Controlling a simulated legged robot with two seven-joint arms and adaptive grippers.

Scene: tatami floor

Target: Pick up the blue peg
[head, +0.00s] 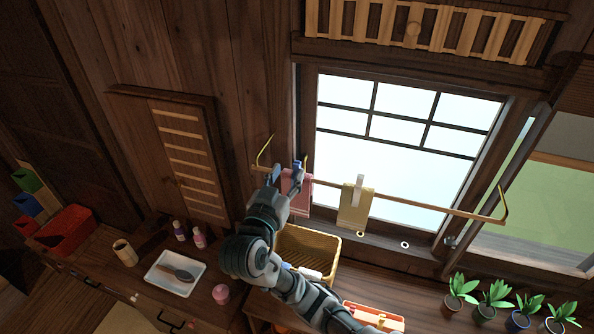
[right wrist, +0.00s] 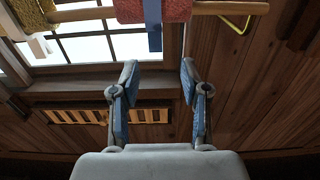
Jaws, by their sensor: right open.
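The blue peg (right wrist: 154,26) is clipped on a pink towel (right wrist: 177,10) that hangs over a wooden bar (right wrist: 97,14). In the right wrist view it stands just beyond my right fingertips, roughly in line with the gap between them. My right gripper (right wrist: 158,72) is open, with nothing between its fingers. In the head view the right gripper (head: 285,176) is at the left part of the bar and partly covers the pink towel (head: 303,193); a bit of blue shows by its fingertips, which may be peg or finger pad. My left gripper is out of view.
A yellow towel (head: 353,212) with a pale peg (head: 358,188) hangs farther right on the bar. Below are a yellow basket (head: 322,242), a white tray (head: 160,286), small bottles (head: 199,237) and potted plants (head: 494,303). The window (head: 400,135) is behind the bar.

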